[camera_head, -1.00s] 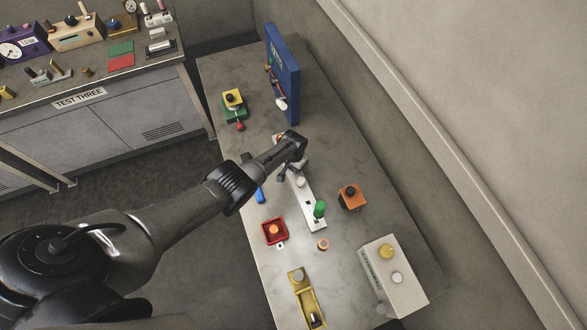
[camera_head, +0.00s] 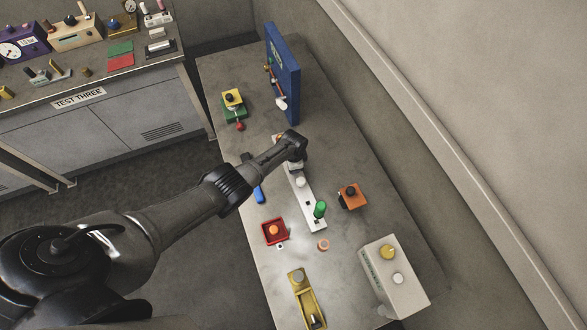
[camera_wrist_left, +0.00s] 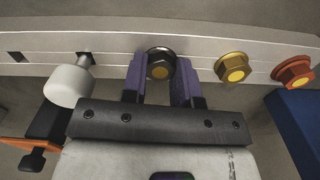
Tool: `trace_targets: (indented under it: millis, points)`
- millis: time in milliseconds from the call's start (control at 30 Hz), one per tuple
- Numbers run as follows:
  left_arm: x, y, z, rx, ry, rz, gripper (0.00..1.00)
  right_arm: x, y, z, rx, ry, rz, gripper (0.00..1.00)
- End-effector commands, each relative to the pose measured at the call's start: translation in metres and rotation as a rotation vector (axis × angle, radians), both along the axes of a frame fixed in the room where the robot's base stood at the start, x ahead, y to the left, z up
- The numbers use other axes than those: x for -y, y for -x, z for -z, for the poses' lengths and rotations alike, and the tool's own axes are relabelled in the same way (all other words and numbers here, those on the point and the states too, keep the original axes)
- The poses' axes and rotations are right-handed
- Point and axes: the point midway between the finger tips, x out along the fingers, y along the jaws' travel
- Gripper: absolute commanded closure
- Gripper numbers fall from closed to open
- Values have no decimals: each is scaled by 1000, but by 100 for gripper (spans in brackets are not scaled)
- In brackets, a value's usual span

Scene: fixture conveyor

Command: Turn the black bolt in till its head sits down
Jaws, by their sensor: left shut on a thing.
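The black bolt (camera_wrist_left: 160,63) has a dark hex head with a yellow centre and sits in the pale bar in the left wrist view. My left gripper (camera_wrist_left: 162,80) is shut on its head, with a purple finger on each side. Whether a gap stays under the head I cannot tell. In the head view my left gripper (camera_head: 292,160) is over the far part of the pale bar (camera_head: 312,222), and the bolt is hidden there. My right gripper is not in view.
Beside the black bolt are a brass bolt (camera_wrist_left: 233,68) and an orange-red bolt (camera_wrist_left: 294,72). On the other side is a pale grey knob (camera_wrist_left: 68,86). A green knob (camera_head: 320,208) stands on the bar's near end. A blue panel (camera_head: 285,75) stands behind.

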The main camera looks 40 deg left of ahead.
Motion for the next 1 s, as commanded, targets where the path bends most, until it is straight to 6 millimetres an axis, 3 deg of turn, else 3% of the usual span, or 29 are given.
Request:
trace_targets:
  millis: [200,433,967,1000]
  points:
    - [-1,0,3,0,-2,332,100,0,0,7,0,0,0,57]
    - [-1,1,3,-1,-2,598,100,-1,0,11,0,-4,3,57]
    - [-1,1,2,-2,-2,664,100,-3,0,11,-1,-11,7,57]
    - [-1,1,2,-2,-2,663,70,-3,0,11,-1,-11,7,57]
